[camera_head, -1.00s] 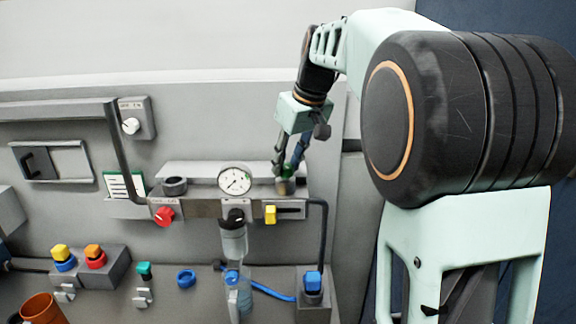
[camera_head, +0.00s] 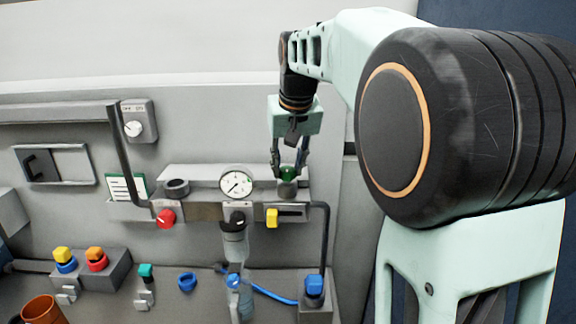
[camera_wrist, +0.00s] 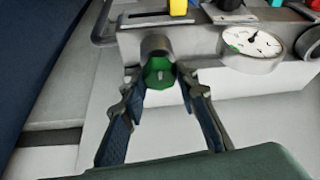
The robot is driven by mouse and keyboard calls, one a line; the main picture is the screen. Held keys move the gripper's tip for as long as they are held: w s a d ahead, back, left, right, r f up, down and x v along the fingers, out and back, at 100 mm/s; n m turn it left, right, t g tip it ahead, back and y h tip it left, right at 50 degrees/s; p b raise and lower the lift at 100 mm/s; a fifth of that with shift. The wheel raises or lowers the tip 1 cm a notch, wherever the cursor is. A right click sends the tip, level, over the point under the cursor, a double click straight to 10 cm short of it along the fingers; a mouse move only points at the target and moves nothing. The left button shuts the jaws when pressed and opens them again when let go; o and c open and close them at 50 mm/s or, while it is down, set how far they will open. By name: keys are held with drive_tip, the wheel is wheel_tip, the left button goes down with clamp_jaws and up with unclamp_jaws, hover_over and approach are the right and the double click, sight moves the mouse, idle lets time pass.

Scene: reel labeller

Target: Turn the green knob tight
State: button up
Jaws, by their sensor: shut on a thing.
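The green knob (camera_head: 288,171) sits on top of a grey cylindrical post (camera_head: 287,188) at the right end of the grey manifold. In the wrist view the green knob (camera_wrist: 159,72) is between my two fingertips, with the post (camera_wrist: 156,45) beyond it. My gripper (camera_head: 289,172) comes down from above and is shut on the knob, one finger on each side; it also shows in the wrist view (camera_wrist: 160,76). Parts of the knob's sides are hidden by the fingertips.
A round gauge (camera_head: 236,183) stands just left of the knob. A yellow slider (camera_head: 272,218), a red knob (camera_head: 166,218) and a black knob (camera_head: 236,216) are on the manifold's front. A dark pipe (camera_head: 325,240) bends down at the right.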

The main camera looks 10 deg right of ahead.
drive_tip(key=o, duration=1.1)
drive_tip(key=shift+o, duration=0.2)
drive_tip(key=v, duration=1.2)
drive_tip(key=shift+d, duration=0.1)
